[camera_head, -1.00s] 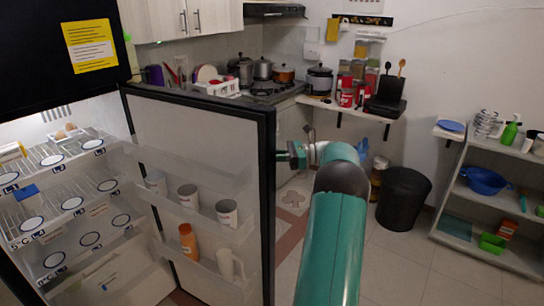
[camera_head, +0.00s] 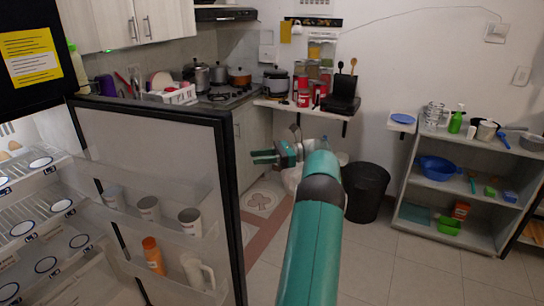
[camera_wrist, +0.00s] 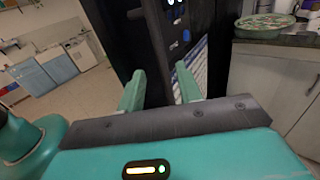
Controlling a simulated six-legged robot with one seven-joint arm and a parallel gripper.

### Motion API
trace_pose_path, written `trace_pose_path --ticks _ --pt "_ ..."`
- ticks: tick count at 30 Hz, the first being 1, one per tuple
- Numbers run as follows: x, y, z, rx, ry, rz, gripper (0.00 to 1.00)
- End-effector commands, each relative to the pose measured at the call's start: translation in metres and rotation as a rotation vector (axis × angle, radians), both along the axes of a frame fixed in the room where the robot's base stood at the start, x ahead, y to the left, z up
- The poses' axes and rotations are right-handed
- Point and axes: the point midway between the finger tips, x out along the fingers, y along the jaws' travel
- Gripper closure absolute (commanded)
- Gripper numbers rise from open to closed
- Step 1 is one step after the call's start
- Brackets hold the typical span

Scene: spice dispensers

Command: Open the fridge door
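The fridge door (camera_head: 160,150) stands wide open in the head view, its pale inner side with door shelves facing me. The open fridge interior (camera_head: 50,185) shows at the left. My gripper (camera_head: 262,157) is just right of the door's dark free edge, with a small gap in the picture; its depth from the door is hard to judge. In the wrist view, the two green fingers of my gripper (camera_wrist: 159,84) are spread with nothing held between them. A dark upright surface, seemingly the fridge (camera_wrist: 195,30), is beyond them.
Cups (camera_head: 149,207) and an orange bottle (camera_head: 153,256) stand in the door shelves. A black bin (camera_head: 367,192) and a grey shelf unit (camera_head: 455,190) are to the right. The tiled floor (camera_head: 390,265) before them is clear.

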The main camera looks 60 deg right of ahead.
Motion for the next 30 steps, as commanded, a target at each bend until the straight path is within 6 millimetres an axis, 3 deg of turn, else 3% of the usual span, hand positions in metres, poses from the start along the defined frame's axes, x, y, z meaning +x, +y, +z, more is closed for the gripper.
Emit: trace_pose_path --ticks 3,9,30 --pt "-0.016 -0.017 -0.001 0.000 -0.001 -0.002 0.65" --pt "-0.028 -0.029 0.000 -0.001 -0.001 -0.001 0.65" --pt "-0.030 -0.031 0.000 0.000 0.000 0.000 0.65"
